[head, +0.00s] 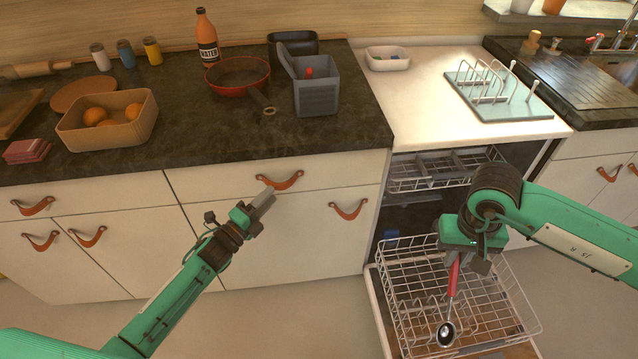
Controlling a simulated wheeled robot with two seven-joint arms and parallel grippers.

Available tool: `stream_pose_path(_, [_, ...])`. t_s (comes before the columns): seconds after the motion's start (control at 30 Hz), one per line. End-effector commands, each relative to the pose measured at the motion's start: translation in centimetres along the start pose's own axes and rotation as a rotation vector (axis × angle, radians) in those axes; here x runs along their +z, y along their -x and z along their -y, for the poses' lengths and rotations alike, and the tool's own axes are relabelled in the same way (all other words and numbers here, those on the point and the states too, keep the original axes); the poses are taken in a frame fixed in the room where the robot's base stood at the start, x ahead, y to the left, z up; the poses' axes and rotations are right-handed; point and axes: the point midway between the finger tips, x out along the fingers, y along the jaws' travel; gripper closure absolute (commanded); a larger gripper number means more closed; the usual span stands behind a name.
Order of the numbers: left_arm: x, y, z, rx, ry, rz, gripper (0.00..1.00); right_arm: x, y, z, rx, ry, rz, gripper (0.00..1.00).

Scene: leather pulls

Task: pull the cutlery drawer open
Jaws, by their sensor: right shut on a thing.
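A wide white drawer front (225,182) sits under the dark worktop, with a curved brown leather pull (283,182) at its middle. It looks shut, flush with the cabinet. My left gripper (264,196) is just below and in front of this pull, its fingertips close to the pull's left end. I cannot tell whether they touch it or how far the jaws are apart. My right gripper (464,258) is shut on the red handle of a ladle or large spoon (452,282), which hangs bowl down over the dishwasher's lower rack (408,300).
Another drawer with a leather pull (33,207) is at the left. Cupboard doors below have pulls, one (348,210) right of my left gripper. The open dishwasher stands at the right, its lower rack out. A red pan (238,76) and grey caddy (318,92) stand on the worktop.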

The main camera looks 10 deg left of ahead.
Motion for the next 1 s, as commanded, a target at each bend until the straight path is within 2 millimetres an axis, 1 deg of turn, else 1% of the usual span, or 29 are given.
stream_pose_path(0.03, [0.0,-1.1,0.2,-0.003,0.001,0.0,0.66,0.0,0.2,0.0,0.0,0.0,0.0,1.0])
stream_pose_path(0.1, [0.0,-2.1,0.1,-0.002,0.001,0.0,0.66,0.0,0.3,0.0,0.0,0.0,0.0,1.0])
stream_pose_path(0.3, [0.0,-4.3,0.0,0.001,0.001,0.0,0.66,0.0,0.4,0.0,0.0,0.0,0.0,1.0])
stream_pose_path(0.47, [0.0,-5.0,0.0,0.001,0.0,0.0,0.66,0.0,0.4,0.0,0.0,0.0,0.0,1.0])
stream_pose_path(0.7, [0.0,-5.0,0.0,0.001,0.001,0.0,0.66,0.0,0.4,0.0,0.0,0.0,0.0,1.0])
stream_pose_path(0.73, [0.0,-5.0,0.0,0.001,0.001,0.0,0.68,0.0,0.4,0.0,0.0,0.0,0.0,1.0])
stream_pose_path(0.9, [0.0,-5.0,0.0,0.001,0.001,0.0,1.0,0.0,0.4,0.0,0.0,0.0,0.0,1.0])
stream_pose_path(1.0, [0.0,-5.0,-0.1,0.001,0.001,0.0,1.0,0.0,0.4,0.0,0.0,0.0,0.0,1.0])
